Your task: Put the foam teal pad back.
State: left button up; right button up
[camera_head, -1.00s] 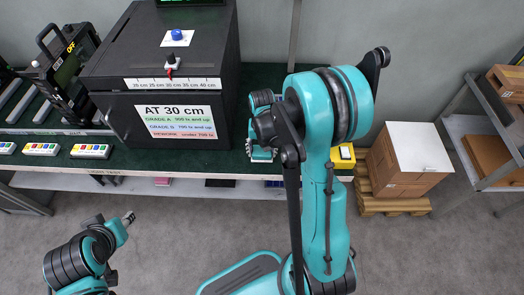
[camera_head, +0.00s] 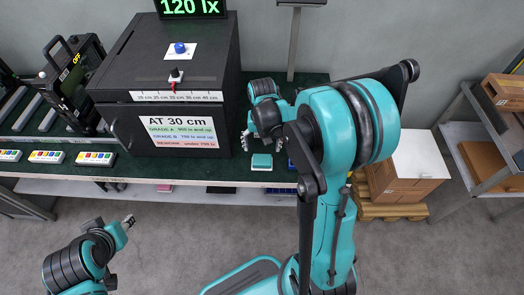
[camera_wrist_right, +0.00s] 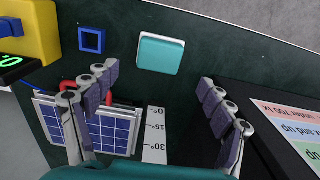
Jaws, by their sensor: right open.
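The foam teal pad (camera_head: 262,162) lies flat on the dark green bench top, right of the black box and near the front edge. In the right wrist view the pad (camera_wrist_right: 160,55) is a rounded square beyond my fingertips, apart from them. My right gripper (camera_head: 262,142) is low over the bench, just behind the pad. Its two fingers (camera_wrist_right: 160,108) are spread with nothing between them. My left gripper (camera_head: 128,221) is at the lower left, in front of the bench, too small to tell whether open.
A black box (camera_head: 165,75) with grade label stands left of the pad; its display (camera_head: 190,7) reads 120 lx. The right wrist view shows a blue square outline (camera_wrist_right: 91,40), a yellow block (camera_wrist_right: 40,25), blue gridded panels (camera_wrist_right: 112,130) and an angle scale (camera_wrist_right: 154,135). Cartons (camera_head: 400,175) stand right.

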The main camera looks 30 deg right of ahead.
jog(key=s+a+r+n+t, duration=0.6)
jog(key=s+a+r, duration=0.4)
jog(key=r, duration=0.3)
jog(key=shift+s+a+r+t+p, duration=0.25)
jog(key=shift+s+t+p, duration=0.15)
jog(key=shift+t, duration=0.2)
jog(key=shift+s+d, duration=0.1)
